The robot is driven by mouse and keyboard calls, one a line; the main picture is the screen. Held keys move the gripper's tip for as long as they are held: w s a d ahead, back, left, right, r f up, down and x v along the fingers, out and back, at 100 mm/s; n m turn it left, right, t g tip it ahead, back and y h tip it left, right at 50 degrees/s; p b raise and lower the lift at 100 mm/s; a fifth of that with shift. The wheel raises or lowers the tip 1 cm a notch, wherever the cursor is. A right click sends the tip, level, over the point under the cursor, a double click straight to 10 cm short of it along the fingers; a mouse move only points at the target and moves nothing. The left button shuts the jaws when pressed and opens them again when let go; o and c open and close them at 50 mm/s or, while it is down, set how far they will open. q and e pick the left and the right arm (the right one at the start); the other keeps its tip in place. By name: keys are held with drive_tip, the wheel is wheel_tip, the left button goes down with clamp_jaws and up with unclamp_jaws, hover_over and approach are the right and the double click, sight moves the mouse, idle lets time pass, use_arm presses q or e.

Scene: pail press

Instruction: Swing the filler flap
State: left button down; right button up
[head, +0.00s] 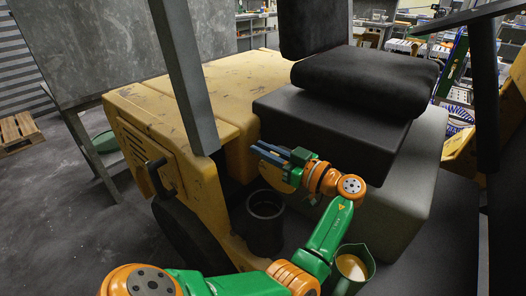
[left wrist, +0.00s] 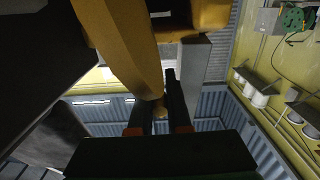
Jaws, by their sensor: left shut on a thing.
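My left gripper (head: 268,152) reaches in beside the yellow machine body, just below the black seat box. Its fingers are shut on a small brownish knob (left wrist: 160,111), seen between the fingertips in the left wrist view. A curved yellow panel (left wrist: 125,45), which looks like the filler flap, rises beside the fingers there. In the head view a small yellow piece (head: 291,176) shows just under the fingers. Whether it is the same flap, and how far it is swung, I cannot tell. My right gripper is not in view.
A dark pail (head: 264,232) stands below my left gripper. A green jug (head: 353,270) with pale yellow contents is at the lower middle. The black seat (head: 365,75) and a grey post (head: 185,75) flank the gripper. Open floor (head: 60,220) lies at left.

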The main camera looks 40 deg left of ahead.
use_arm(q)
drive_tip(key=w+m+b, duration=0.5)
drive_tip(key=w+b, duration=0.1)
drive_tip(key=b, duration=0.2)
drive_tip(key=shift+a+f+m+b, duration=0.2)
drive_tip(key=shift+a+m+b, duration=0.1)
drive_tip(key=shift+a+b, duration=0.1)
drive_tip(key=shift+w, duration=0.1)
drive_tip(key=c, duration=0.9)
unclamp_jaws()
drive_tip(key=shift+o, duration=0.2)
